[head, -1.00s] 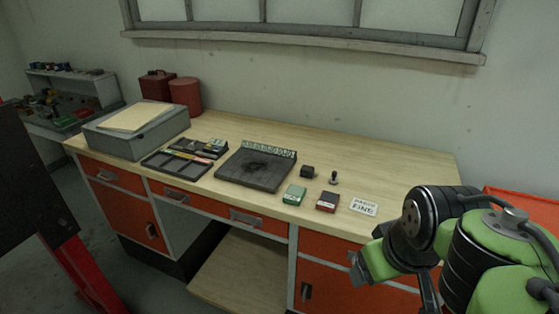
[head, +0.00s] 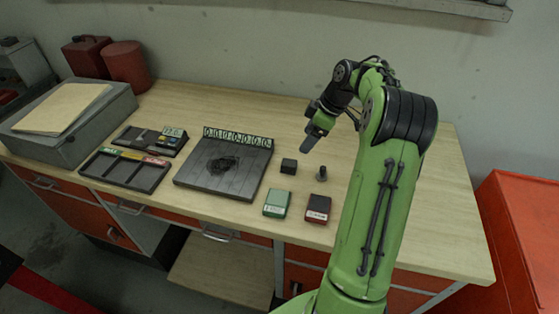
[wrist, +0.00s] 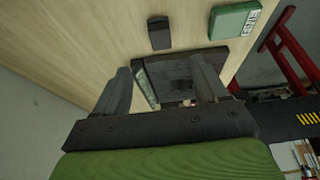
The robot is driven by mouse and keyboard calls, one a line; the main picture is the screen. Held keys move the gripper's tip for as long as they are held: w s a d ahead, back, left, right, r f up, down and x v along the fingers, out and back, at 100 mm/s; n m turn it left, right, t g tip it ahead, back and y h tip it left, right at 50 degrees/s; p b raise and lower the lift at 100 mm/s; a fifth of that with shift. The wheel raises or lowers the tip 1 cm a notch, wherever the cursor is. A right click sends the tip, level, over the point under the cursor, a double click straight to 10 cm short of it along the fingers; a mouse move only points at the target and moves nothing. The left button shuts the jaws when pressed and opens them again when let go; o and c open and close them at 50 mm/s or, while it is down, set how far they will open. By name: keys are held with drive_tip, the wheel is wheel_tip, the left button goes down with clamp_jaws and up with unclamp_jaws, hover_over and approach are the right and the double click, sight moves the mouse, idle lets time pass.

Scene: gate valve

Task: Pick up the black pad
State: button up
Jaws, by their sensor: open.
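Two dark items could be the black pad. One is a small black block (head: 288,166) right of the grey slate board (head: 215,184). The other is a flat dark box with a red front and pale label (head: 317,208), nearer the front edge, beside a green box (head: 277,203). I cannot tell which is meant. My gripper (head: 311,137) is open and empty, raised above the table just behind the black block. In the wrist view its fingers (wrist: 163,88) are spread, with the black block (wrist: 159,32) and green box (wrist: 233,20) beyond them.
A dark knobbed stamp (head: 321,174) stands right of the black block. A divided tray (head: 125,170) and a grey box (head: 70,120) lie to the left. An orange cabinet (head: 525,225) stands at the right. The table (head: 250,105) is bare towards the wall.

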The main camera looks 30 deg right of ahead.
sight(289, 163)
drive_tip(key=b+x, duration=0.1)
drive_tip(key=x, duration=0.7)
drive_tip(key=shift+d+f, duration=0.1)
drive_tip(key=x, duration=0.5)
drive_tip(key=shift+w+a+f, duration=0.1)
drive_tip(key=shift+w+a, duration=0.05)
drive_tip(key=shift+a, duration=0.1)
drive_tip(key=c, duration=1.1)
wheel_tip(289, 163, up, 10)
drive_tip(key=shift+r+p, duration=0.15)
drive_tip(key=shift+p, duration=0.45)
drive_tip(key=o, duration=0.4)
drive_tip(key=shift+c, duration=1.4)
